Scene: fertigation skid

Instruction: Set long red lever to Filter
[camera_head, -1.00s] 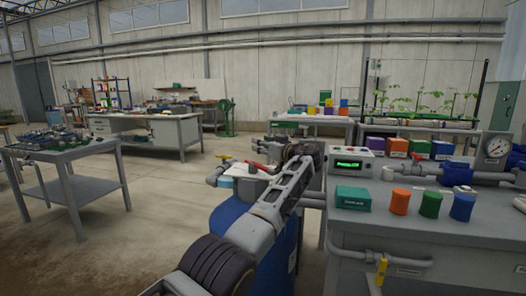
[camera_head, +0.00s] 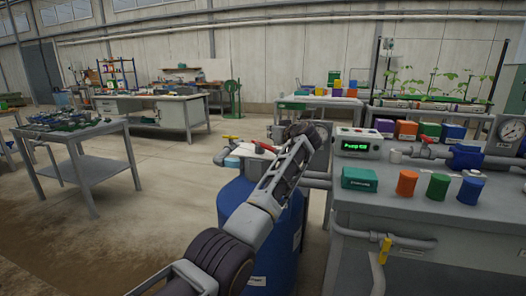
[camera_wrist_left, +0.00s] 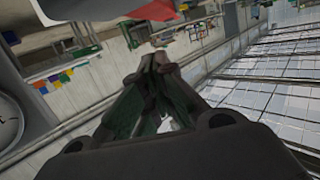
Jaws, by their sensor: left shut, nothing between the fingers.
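The long red lever (camera_head: 262,144) sits on top of the blue tank (camera_head: 233,200), beside grey piping. My left gripper (camera_head: 290,131) is just right of the lever and partly hidden by my own arm. The fingers are together and empty in the wrist view (camera_wrist_left: 158,62). A red piece (camera_wrist_left: 155,10) shows at the top edge of that view, apart from the fingertips; it looks like the lever. Any position marks around the lever are too small to read. My right gripper is not in view.
The grey bench (camera_head: 430,205) at right carries a lit display box (camera_head: 357,143), a green box (camera_head: 360,179), coloured cups and a gauge (camera_head: 510,130). Open floor lies to the left.

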